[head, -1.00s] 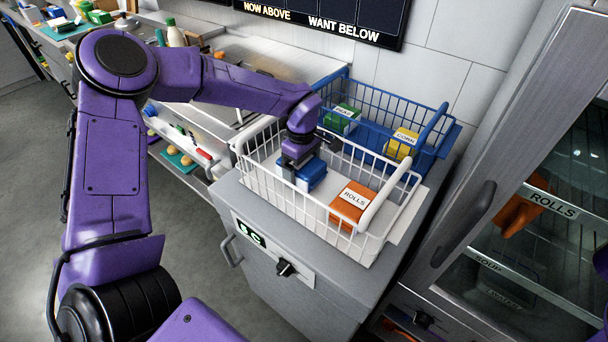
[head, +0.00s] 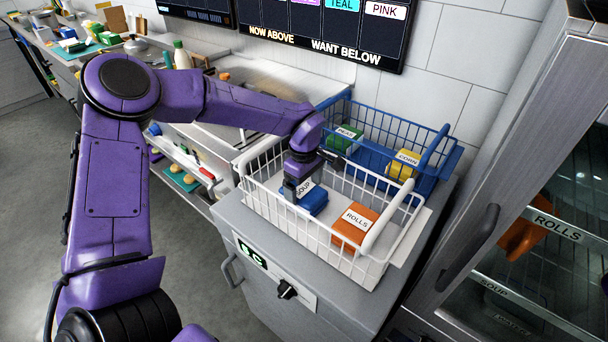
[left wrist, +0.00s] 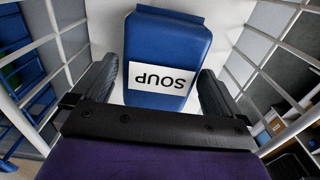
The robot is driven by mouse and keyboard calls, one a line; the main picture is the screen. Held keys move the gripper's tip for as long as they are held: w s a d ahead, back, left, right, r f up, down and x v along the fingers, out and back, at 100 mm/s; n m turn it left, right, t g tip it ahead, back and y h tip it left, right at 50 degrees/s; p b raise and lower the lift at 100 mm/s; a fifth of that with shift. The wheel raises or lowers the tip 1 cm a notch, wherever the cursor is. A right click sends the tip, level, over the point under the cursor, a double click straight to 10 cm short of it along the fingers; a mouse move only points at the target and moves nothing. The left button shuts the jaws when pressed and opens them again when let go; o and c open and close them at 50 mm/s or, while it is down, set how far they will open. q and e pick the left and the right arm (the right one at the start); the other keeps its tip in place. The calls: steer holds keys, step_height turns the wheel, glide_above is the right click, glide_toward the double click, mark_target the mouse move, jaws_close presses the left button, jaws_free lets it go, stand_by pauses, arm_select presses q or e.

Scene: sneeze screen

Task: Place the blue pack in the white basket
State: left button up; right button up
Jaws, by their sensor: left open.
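The blue pack (head: 312,200) with a white SOUP label lies inside the white basket (head: 285,217), at its left part. My left gripper (head: 292,192) is right above the pack, inside the basket's rim. In the left wrist view the gripper (left wrist: 160,95) is open, with one finger on each side of the blue pack (left wrist: 165,45), and a gap shows beside the pack. An orange ROLLS pack (head: 355,226) lies in the same basket, to the right. My right gripper is not seen.
A blue basket (head: 437,147) behind holds a green pack (head: 345,138) and a yellow CORN pack (head: 403,166). A glass-door fridge (head: 470,200) stands at the right. The white basket stands on a grey cabinet (head: 262,225).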

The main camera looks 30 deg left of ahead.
mark_target(304, 190)
arm_select(q)
step_height(304, 190, up, 9)
steer(key=shift+f+b, duration=0.15)
steer(key=shift+b, duration=0.2)
